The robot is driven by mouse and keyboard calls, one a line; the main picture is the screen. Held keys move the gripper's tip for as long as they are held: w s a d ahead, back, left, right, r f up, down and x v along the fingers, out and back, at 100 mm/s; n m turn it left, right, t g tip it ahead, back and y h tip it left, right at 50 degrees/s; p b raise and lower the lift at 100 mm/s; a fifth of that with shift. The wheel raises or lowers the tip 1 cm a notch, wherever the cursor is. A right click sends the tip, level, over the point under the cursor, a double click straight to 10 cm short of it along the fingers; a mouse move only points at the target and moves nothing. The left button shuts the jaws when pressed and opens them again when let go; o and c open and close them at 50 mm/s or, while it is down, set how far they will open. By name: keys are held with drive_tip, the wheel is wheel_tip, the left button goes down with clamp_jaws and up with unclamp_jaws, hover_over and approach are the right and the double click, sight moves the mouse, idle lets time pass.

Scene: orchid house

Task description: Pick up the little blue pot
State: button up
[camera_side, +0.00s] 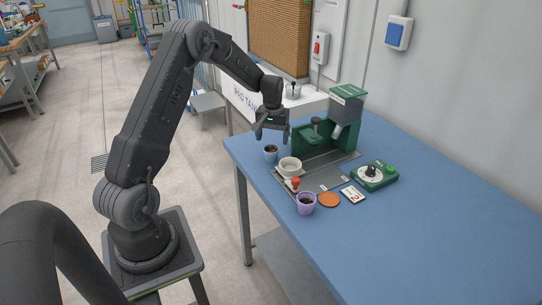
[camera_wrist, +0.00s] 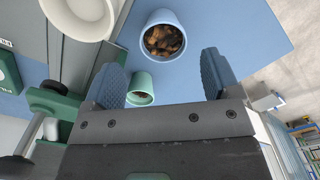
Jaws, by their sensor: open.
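The little blue pot (camera_side: 270,155) stands upright on the blue table near its left edge in the side view. In the wrist view the blue pot (camera_wrist: 163,36) shows brown, bark-like bits inside and lies just beyond the fingertips. My gripper (camera_side: 271,134) is above the pot, apart from it. In the wrist view my gripper (camera_wrist: 164,73) has its two blue-grey fingers spread with nothing held between them. A mint-green pot (camera_wrist: 141,86) shows behind the fingers' gap, partly hidden by the gripper body.
A white pot (camera_side: 290,166) stands close to the blue pot, before a green machine (camera_side: 330,128). A lavender pot (camera_side: 306,204), an orange disc (camera_side: 329,199), a card (camera_side: 352,194) and a green control box (camera_side: 374,176) lie nearer. The table's right part (camera_side: 450,215) is clear.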

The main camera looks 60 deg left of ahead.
sight(271, 149)
drive_tip(key=shift+s+f, duration=0.15)
drive_tip(key=shift+f, duration=1.2)
drive_tip(key=shift+s+f, duration=0.1)
drive_tip(key=shift+f, duration=1.2)
drive_tip(key=c, duration=1)
drive_tip(key=shift+o, duration=0.2)
drive_tip(key=shift+r, duration=0.1)
